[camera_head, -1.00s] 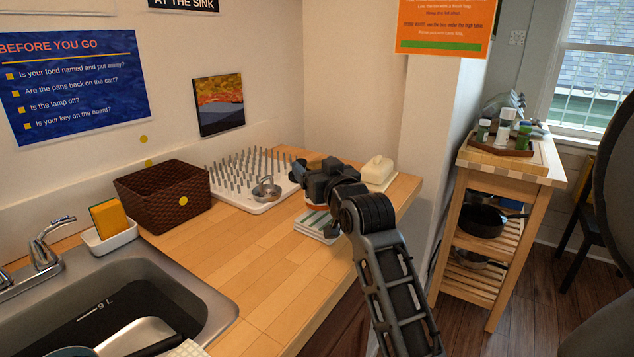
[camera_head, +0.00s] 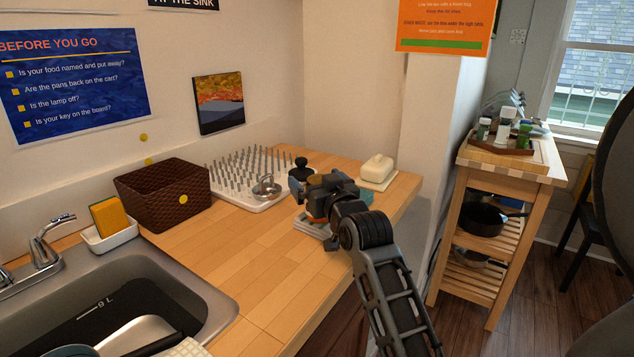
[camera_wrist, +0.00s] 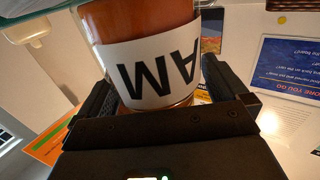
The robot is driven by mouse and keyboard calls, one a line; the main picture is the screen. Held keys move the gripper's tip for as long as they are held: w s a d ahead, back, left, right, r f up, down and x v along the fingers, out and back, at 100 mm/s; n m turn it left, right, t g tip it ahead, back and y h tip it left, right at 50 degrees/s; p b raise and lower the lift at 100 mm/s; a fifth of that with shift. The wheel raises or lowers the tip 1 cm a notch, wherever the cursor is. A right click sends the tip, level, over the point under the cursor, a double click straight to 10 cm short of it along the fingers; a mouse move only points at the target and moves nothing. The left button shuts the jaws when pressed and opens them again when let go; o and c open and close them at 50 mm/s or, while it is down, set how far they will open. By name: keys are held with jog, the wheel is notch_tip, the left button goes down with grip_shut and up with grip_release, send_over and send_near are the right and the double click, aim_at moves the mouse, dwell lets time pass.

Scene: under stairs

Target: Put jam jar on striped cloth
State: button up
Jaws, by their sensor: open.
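The jam jar (camera_wrist: 140,25) fills the upper middle of the wrist view. It is amber-brown, and its white label reads upside down. It stands between the two dark fingers of my gripper (camera_wrist: 158,85), which is open around it. In the head view, my gripper (camera_head: 316,198) is low over the striped cloth (camera_head: 308,228) at the counter's right end. The cloth is pale with blue-grey stripes and partly hidden by my gripper. The jar is mostly hidden there too, so I cannot tell whether its whole base rests on the cloth.
A small dark knobbed object (camera_head: 301,168) stands close behind my gripper. A butter dish (camera_head: 377,171) is to the right, a pegged drying rack (camera_head: 244,170) with a metal pot (camera_head: 266,186) to the left. A brown basket (camera_head: 160,205) and the sink are farther left. The front counter is clear.

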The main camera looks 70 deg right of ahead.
jog(key=shift+r, duration=0.1)
jog(key=shift+r, duration=0.1)
jog(key=b+v, duration=0.1)
jog(key=v, duration=1.1)
